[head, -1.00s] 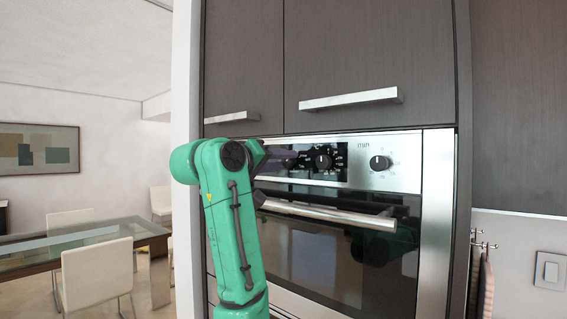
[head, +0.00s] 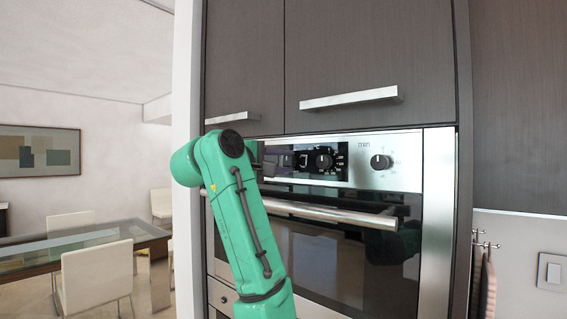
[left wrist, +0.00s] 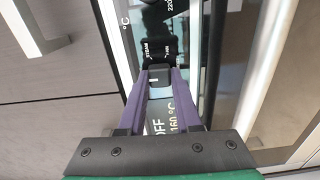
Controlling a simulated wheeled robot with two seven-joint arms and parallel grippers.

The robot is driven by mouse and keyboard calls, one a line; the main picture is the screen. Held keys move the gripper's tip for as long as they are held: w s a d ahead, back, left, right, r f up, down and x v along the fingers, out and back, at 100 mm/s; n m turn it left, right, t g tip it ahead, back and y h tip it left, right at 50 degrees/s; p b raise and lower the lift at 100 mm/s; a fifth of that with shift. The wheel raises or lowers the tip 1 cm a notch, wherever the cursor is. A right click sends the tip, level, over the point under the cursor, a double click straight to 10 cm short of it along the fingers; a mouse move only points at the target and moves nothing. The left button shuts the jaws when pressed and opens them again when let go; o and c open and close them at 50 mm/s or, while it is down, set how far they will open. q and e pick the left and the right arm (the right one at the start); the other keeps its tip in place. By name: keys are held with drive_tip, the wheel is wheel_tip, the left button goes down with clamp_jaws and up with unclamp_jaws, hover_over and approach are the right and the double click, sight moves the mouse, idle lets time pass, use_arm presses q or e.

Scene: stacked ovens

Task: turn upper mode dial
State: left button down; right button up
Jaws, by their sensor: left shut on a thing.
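The upper oven's control panel runs below the cabinet doors in the head view, with a black dial (head: 323,161) in its middle and another dial (head: 381,162) at the right. My left gripper (left wrist: 158,80) has its purple fingers shut on a dark knob (left wrist: 156,76), which I take to be the upper mode dial. Printed marks such as OFF and 160 °C show around it in the left wrist view. In the head view my left gripper (head: 267,164) is at the left part of the panel, partly hidden by my green arm. My right gripper is not in view.
The oven handle (head: 330,214) sticks out just below the panel. Cabinet handles (head: 350,98) project above it. A table (head: 85,243) and chairs stand at the left. Towels (head: 487,285) hang at the right.

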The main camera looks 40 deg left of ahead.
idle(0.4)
use_arm(q)
drive_tip(key=c, duration=0.6)
unclamp_jaws()
drive_tip(key=s+b, duration=1.3)
drive_tip(key=s, duration=0.1)
drive_tip(key=shift+s, duration=0.25)
drive_tip(key=shift+d, duration=0.1)
drive_tip(key=shift+f, duration=0.1)
